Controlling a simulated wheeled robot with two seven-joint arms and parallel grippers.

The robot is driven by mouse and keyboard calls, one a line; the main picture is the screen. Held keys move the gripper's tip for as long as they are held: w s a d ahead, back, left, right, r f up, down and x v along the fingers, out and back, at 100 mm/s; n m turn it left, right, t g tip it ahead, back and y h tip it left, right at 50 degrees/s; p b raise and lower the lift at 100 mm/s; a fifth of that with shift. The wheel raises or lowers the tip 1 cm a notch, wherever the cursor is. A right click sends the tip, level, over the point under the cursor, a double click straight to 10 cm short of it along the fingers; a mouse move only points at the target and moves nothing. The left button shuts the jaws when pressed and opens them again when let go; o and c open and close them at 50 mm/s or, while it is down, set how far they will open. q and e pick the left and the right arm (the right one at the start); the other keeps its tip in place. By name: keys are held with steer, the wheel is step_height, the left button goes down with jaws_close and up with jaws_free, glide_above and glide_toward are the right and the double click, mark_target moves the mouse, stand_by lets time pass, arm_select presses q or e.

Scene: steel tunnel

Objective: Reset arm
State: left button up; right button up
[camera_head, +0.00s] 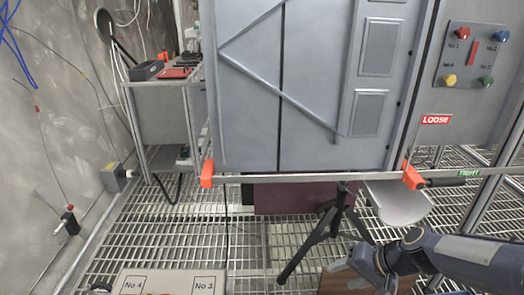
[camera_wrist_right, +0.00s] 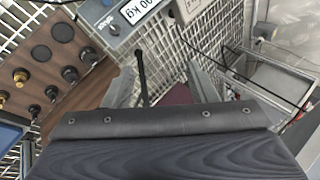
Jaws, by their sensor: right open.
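My right arm comes in from the lower right in the head view. A dark, ribbed part with screws fills the bottom of that view. My left arm and gripper are not in view.
A grey cabinet (camera_head: 300,80) stands ahead, crossed by a bar with orange clamps (camera_head: 412,176). A black tripod (camera_head: 325,225) stands before it. A button panel (camera_head: 473,60) is right, a shelf (camera_head: 165,110) left, a numbered box (camera_head: 170,282) below.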

steer(key=s+r+n+t+h, duration=0.1)
steer(key=s+r+n, duration=0.15)
steer(key=s, duration=0.65)
steer(key=s+r+n+t+h, duration=0.1)
steer(key=s+r, duration=0.3)
steer(key=s, duration=0.5)
step_height(320, 180, up, 38)
steer(key=p, duration=3.7)
steer(key=shift+s+d+p, duration=0.2)
steer(key=shift+s+p, duration=0.2)
